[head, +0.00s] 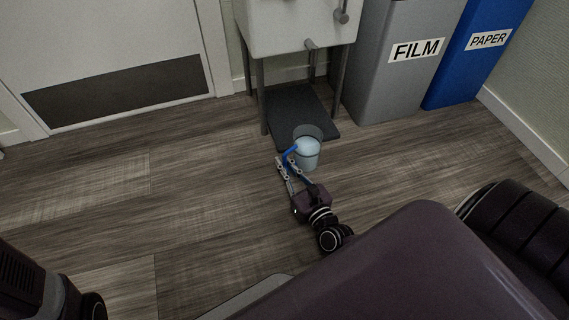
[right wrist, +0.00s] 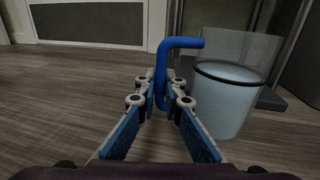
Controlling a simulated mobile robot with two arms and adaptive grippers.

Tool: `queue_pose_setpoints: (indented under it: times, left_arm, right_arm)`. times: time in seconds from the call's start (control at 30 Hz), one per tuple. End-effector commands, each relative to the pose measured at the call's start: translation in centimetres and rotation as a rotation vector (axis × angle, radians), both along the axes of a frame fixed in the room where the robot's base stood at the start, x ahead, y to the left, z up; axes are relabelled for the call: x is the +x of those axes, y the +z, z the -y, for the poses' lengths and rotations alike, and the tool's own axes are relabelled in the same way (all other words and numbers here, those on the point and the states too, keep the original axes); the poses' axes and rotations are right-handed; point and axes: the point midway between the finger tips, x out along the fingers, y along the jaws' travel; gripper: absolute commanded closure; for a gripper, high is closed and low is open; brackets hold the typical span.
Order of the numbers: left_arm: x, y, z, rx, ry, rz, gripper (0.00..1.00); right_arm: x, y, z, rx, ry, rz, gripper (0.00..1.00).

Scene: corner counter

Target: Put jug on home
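The jug (head: 307,156) is a translucent, pale blue cup with a dark rim band and a bright blue handle. It also shows at the right in the right wrist view (right wrist: 227,95), upright or nearly so. My right gripper (head: 284,164) is at the jug's left side. In the right wrist view its fingers (right wrist: 162,94) close in on the blue handle from both sides. No place is labelled home; a dark flat plate (head: 290,104) lies under the white cabinet, behind the jug. I cannot tell whether the jug touches the floor. My left gripper is not in view.
A white cabinet (head: 285,22) on thin grey legs stands over the dark plate. A grey FILM bin (head: 395,75) and a blue PAPER bin (head: 475,60) stand to its right. A door (head: 110,50) is at the left. The wooden floor (head: 130,185) is clear at the left.

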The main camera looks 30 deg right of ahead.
Motion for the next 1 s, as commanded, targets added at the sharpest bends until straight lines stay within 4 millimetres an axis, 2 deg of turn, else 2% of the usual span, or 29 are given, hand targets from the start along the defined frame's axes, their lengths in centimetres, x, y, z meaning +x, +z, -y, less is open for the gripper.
queue_pose_setpoints:
  times: [0.03,0.13,0.47,0.57,1.0]
  left_arm:
    - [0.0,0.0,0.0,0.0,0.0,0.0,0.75]
    - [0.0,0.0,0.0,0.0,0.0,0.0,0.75]
    - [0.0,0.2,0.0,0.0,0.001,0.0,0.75]
    - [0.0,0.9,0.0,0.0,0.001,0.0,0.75]
    - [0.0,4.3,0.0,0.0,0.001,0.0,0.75]
  right_arm:
    - [0.0,0.0,0.0,0.0,0.0,0.0,0.86]
    - [0.0,0.0,0.0,0.0,0.0,0.0,0.76]
    - [-0.1,0.3,0.0,0.0,0.0,0.0,0.76]
    - [-1.3,0.4,0.0,-0.002,0.0,-0.003,0.76]
    - [-10.1,0.4,-0.4,-0.002,0.001,-0.003,0.76]
